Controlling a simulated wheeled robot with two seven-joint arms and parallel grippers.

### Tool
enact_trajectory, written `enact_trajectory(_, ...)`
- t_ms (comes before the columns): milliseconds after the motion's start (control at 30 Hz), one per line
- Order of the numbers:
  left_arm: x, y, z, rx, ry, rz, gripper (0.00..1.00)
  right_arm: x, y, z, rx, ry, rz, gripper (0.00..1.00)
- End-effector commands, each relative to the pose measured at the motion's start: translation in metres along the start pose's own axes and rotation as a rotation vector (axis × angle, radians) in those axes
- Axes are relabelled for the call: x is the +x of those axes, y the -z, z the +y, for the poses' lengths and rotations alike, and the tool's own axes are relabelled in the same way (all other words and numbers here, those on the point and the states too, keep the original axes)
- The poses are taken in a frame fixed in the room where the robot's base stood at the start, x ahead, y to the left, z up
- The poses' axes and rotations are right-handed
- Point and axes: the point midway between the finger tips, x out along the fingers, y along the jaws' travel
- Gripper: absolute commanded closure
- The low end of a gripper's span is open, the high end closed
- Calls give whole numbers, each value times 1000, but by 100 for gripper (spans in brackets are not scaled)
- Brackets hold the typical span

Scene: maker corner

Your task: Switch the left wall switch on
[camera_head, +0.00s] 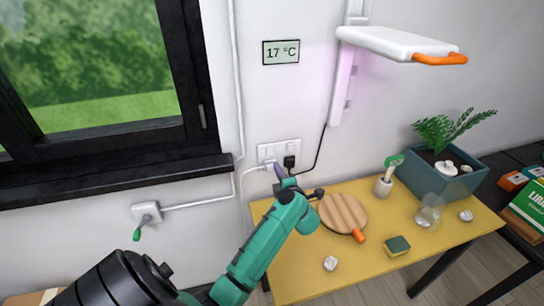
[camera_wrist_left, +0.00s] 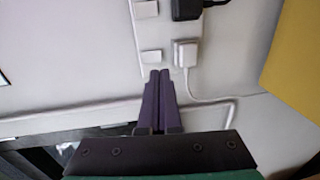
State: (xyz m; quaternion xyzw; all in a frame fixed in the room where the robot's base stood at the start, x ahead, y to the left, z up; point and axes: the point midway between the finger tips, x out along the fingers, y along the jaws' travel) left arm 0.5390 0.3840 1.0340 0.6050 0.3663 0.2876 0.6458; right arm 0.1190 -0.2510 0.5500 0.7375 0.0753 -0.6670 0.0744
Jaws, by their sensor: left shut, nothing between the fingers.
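The white wall panel (camera_head: 280,149) is on the wall above the table's left end. In the left wrist view it shows two white switches side on: the left wall switch (camera_wrist_left: 152,57) and the other switch (camera_wrist_left: 147,9). My left gripper (camera_head: 278,168) is in front of the panel's lower left part and hides some of it. Its dark purple fingers (camera_wrist_left: 159,73) are shut and empty, with the tips just beside the left switch. I cannot tell whether they touch it or which way it is tipped. My right gripper is not in view.
A white plug (camera_wrist_left: 186,53) and a black plug (camera_head: 289,162), also in the wrist view (camera_wrist_left: 186,9), sit close beside the switches, with cables. The yellow table (camera_head: 297,262) bears a round board (camera_head: 342,213), a sponge (camera_head: 397,246) and a planter (camera_head: 447,184). A window sill (camera_head: 120,180) is left.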

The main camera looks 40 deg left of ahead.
Motion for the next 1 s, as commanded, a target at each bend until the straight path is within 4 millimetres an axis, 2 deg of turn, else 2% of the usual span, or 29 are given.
enact_trajectory(100, 27, 1, 4, 1, -2, 2, 100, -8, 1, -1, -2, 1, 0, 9)
enact_trajectory(300, 61, 1, 2, 0, -2, 1, 100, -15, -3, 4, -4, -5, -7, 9)
enact_trajectory(433, 70, 1, 1, -1, -1, 1, 100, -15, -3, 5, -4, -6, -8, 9)
enact_trajectory(733, 71, 1, 0, -1, -2, 1, 100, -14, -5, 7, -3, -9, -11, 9)
enact_trajectory(833, 74, 0, -7, -2, -29, 1, 100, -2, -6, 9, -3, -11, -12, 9)
enact_trajectory(1000, 82, 0, -15, -2, -147, 1, 100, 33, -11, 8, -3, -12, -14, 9)
